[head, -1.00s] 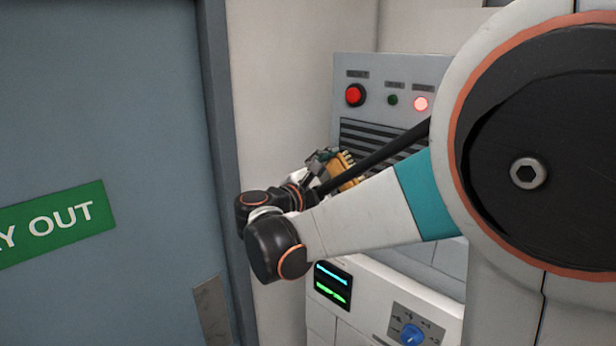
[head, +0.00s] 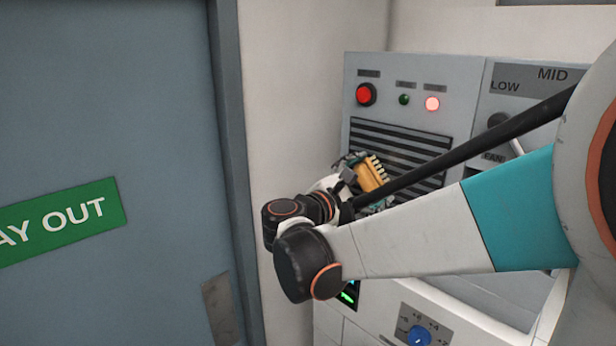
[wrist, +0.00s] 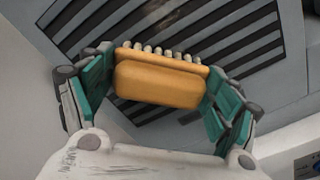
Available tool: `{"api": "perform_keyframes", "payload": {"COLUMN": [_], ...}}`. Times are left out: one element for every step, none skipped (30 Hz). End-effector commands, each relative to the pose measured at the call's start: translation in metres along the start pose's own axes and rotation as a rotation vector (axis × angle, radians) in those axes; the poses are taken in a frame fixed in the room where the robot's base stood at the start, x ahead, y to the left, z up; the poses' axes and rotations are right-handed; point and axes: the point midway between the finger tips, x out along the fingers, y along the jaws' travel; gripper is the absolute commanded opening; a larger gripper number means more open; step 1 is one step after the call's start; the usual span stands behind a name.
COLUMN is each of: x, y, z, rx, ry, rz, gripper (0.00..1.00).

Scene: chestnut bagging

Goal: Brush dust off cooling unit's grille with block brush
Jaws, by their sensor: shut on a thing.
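The block brush (head: 371,174) has a yellow-orange block with a row of pale bristle tufts. My gripper (wrist: 160,88) is shut on it, with a teal finger pad at each end of the block in the wrist view, where the brush (wrist: 160,84) shows whole. The bristles point toward the cooling unit's grille (head: 405,143), a panel of dark slats. The grille (wrist: 215,38) fills the upper wrist view behind the brush. In the head view the brush is at the grille's lower left. I cannot tell whether the bristles touch the slats. Faint brownish dust shows on the slats.
A fan switch panel (head: 522,90) is at right. A blue knob (head: 419,336) sits below. A grey door (head: 100,120) stands at left.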

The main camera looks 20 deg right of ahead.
Motion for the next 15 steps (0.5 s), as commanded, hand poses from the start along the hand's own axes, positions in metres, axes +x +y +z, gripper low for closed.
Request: {"api": "perform_keyframes", "payload": {"x": [0.0, 0.0, 0.0, 0.0, 0.001, 0.001, 0.001, 0.001, 0.001, 0.001, 0.001, 0.001, 0.001, 0.001, 0.002], "y": [-0.004, -0.006, -0.008, -0.01, -0.012, -0.014, -0.015, -0.017, -0.018, -0.019, -0.019, -0.02, -0.02, -0.021, -0.022], "z": [0.004, 0.006, 0.009, 0.011, 0.013, 0.015, 0.017, 0.018, 0.019, 0.02, 0.02, 0.021, 0.021, 0.022, 0.023], "rx": [0.0, 0.0, 0.0, 0.0, 0.0, 0.0, 0.0, 0.0, 0.0, 0.0, 0.0, 0.0, 0.0, 0.0, 0.0], "ry": [-0.001, -0.001, -0.001, -0.001, -0.001, -0.001, -0.001, -0.001, -0.001, -0.001, -0.001, -0.001, -0.001, -0.001, -0.001], "rz": [0.0, 0.0, -0.001, -0.001, -0.001, -0.001, -0.001, 0.0, 0.0, 0.0, 0.0, 0.0, 0.0, 0.0, 0.0], "gripper": [0.62, 0.62, 0.62, 0.62, 0.62, 0.62, 0.62, 0.62, 0.62, 0.62, 0.62, 0.62, 0.62, 0.62, 0.62]}}
